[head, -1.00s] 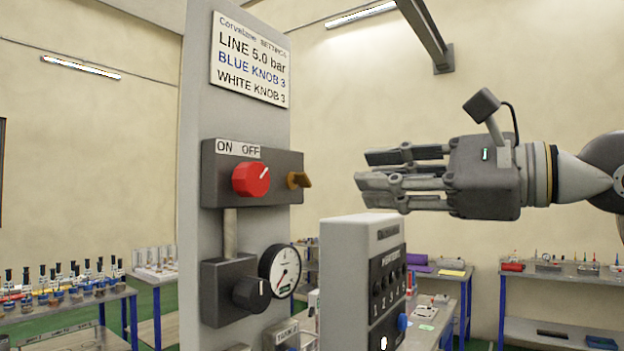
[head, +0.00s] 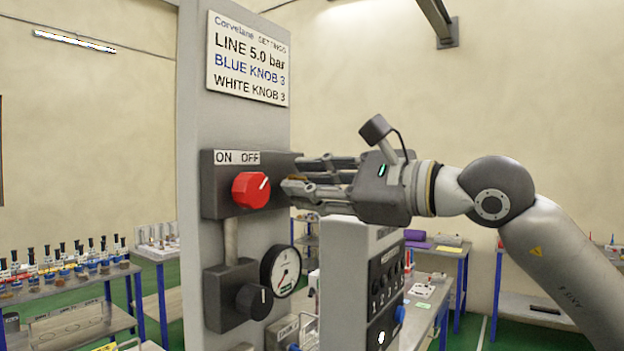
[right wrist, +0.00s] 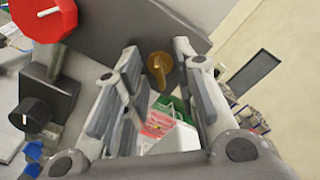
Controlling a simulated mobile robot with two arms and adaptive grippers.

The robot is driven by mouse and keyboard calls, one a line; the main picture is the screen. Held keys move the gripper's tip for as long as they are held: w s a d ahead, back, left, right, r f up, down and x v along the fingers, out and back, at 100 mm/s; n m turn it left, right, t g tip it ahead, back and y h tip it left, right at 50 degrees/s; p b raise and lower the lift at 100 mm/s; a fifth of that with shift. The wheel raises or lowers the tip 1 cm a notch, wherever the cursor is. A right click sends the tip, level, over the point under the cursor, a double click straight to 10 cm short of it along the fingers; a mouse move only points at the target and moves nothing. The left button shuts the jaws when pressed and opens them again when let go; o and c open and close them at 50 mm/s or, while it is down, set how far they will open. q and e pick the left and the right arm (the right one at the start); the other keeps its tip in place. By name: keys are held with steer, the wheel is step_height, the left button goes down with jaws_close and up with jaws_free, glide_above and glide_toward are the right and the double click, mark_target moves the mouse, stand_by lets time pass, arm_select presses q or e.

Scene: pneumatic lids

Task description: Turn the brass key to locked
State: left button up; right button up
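The brass key (right wrist: 158,68) sticks out of the side of the dark switch box (head: 223,187). In the right wrist view it lies between the two spread fingers, with a gap on either side. In the head view the fingers of my right gripper (head: 300,176) reach the box's right side and cover nearly all of the key. My right gripper is open and around the key, not visibly touching it. The red knob (head: 251,190) is on the box's front below the ON OFF label; it also shows in the right wrist view (right wrist: 44,18). My left gripper is not in view.
Below the box are a black knob (head: 254,301) and a round gauge (head: 281,271). A grey unit with numbered controls (head: 348,270) stands close under my right gripper. A settings sign (head: 248,58) is above. Benches stand behind, and open space lies to the right.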

jaws_close()
steer(key=shift+d+r+m+b, duration=0.1)
steer(key=shift+m+b, duration=6.85)
steer(key=shift+m, duration=1.95)
steer(key=shift+r, duration=0.1)
steer(key=shift+c, duration=0.4)
jaws_free()
steer(key=shift+o, duration=0.4)
